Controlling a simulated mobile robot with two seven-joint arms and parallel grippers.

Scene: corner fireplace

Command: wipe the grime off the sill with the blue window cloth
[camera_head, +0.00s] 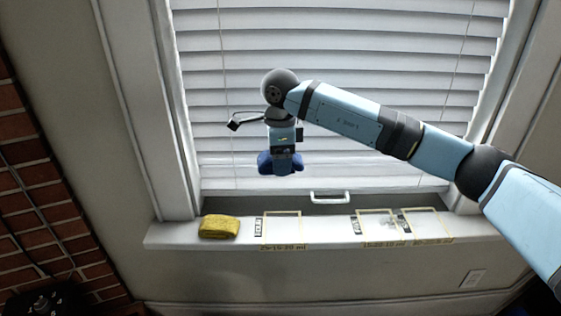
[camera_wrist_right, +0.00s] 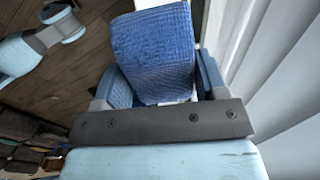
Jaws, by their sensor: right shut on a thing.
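My right gripper (camera_head: 281,165) is shut on the blue window cloth (camera_wrist_right: 155,45), which sits between its fingers in the right wrist view. The cloth looks thick, with a woven texture. In the head view the gripper points down in front of the blinds, above the sill and apart from it; the cloth is hard to tell from the blue fingers there. The white sill (camera_head: 330,230) runs below the window. A small greyish smudge, apparently the grime (camera_head: 391,220), lies on its right half, near the taped outlines. My left gripper is not in view.
A folded yellow cloth (camera_head: 219,227) lies at the sill's left end. A yellow taped outline (camera_head: 282,229) is left of centre, with more to the right. A white handle (camera_head: 330,196) sticks out low on the window. Brick (camera_head: 30,190) stands at the left.

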